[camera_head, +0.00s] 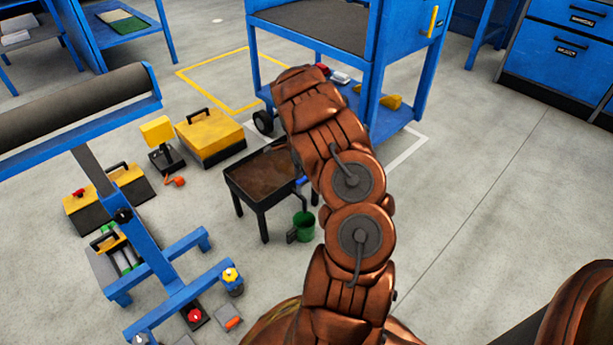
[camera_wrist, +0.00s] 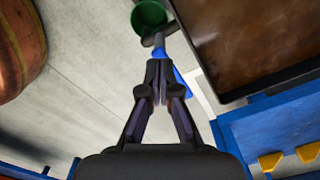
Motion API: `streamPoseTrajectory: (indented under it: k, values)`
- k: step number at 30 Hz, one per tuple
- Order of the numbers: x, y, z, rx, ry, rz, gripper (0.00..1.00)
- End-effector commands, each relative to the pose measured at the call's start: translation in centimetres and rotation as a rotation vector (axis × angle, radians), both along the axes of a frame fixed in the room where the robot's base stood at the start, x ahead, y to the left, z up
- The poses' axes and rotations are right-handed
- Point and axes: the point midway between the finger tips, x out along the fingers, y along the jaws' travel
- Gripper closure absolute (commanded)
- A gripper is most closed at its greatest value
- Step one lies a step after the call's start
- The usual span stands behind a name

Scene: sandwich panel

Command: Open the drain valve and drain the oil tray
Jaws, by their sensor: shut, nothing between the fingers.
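The oil tray (camera_head: 262,187) is a dark open tray on legs with brown oil in it, left of my arm in the head view. It fills the upper right of the wrist view (camera_wrist: 255,92). The drain valve has a dark outlet (camera_wrist: 160,36) and a blue handle (camera_wrist: 182,80), partly hidden by my fingers. In the head view only a bit of the blue handle (camera_head: 301,181) shows. A green bucket (camera_head: 304,225) stands on the floor by the tray, also in the wrist view (camera_wrist: 149,14). My gripper (camera_wrist: 158,72) is shut and empty, pointing at the valve; contact is unclear.
A blue cart (camera_head: 392,70) stands just behind the tray. Yellow toolboxes (camera_head: 210,138) and a yellow work lamp (camera_head: 157,131) sit to the left. A blue roller stand (camera_head: 150,255) is at the lower left. The floor on the right is clear.

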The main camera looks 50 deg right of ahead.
Motion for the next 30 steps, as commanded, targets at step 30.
streamPoseTrajectory:
  k: [30]
  values:
    - [0.0,0.0,-1.0,0.000,0.000,0.000,1.00]
